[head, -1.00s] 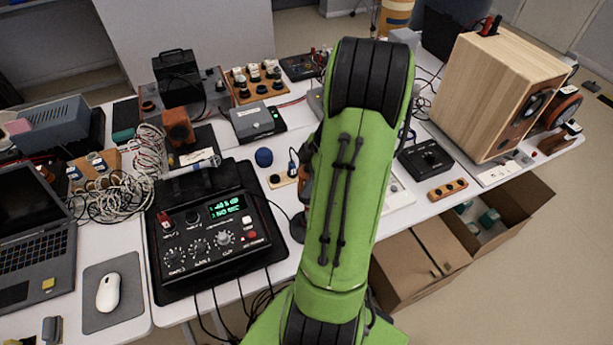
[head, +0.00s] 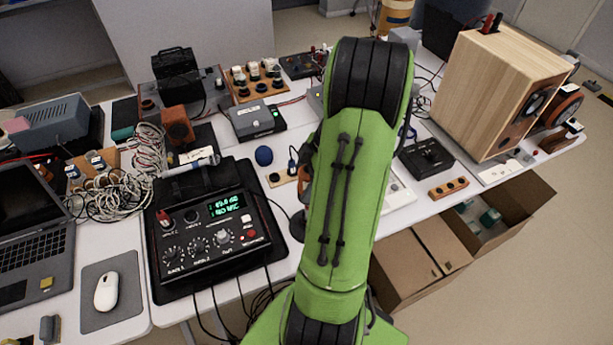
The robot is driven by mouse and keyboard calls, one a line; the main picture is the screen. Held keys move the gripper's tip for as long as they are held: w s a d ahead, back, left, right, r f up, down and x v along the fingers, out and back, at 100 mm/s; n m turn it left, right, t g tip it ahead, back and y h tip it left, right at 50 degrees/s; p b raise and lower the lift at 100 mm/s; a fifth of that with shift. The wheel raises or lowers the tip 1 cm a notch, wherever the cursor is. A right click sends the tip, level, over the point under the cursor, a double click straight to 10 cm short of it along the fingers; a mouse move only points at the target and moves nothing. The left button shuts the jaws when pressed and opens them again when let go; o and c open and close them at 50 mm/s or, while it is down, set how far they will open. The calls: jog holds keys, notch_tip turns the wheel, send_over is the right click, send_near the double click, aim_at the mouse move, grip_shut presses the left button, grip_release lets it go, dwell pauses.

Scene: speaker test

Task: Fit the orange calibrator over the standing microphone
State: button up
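My green arm rises through the middle of the head view and hides its own end, so my gripper is not in view. A small orange patch (head: 305,184) shows at the left edge of the arm; I cannot tell whether it is the orange calibrator. Below it, a dark round base (head: 297,226) shows partly beside the arm, possibly a stand's foot. The standing microphone itself is not clearly visible. Whether anything is held, and how calibrator and microphone stand to each other, is hidden.
A black meter box (head: 212,240) with a lit green display stands left of the arm. A blue ball (head: 264,156) sits behind it. Tangled cables (head: 125,190), a laptop (head: 30,235) and a mouse (head: 106,291) lie left. A wooden speaker (head: 490,95) stands right.

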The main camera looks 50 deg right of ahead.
jog(key=p+v, duration=0.4)
jog(key=v, duration=1.1)
jog(key=shift+s+d+r, duration=0.15)
jog(key=shift+d+r, duration=0.05)
jog(key=shift+r, duration=0.1)
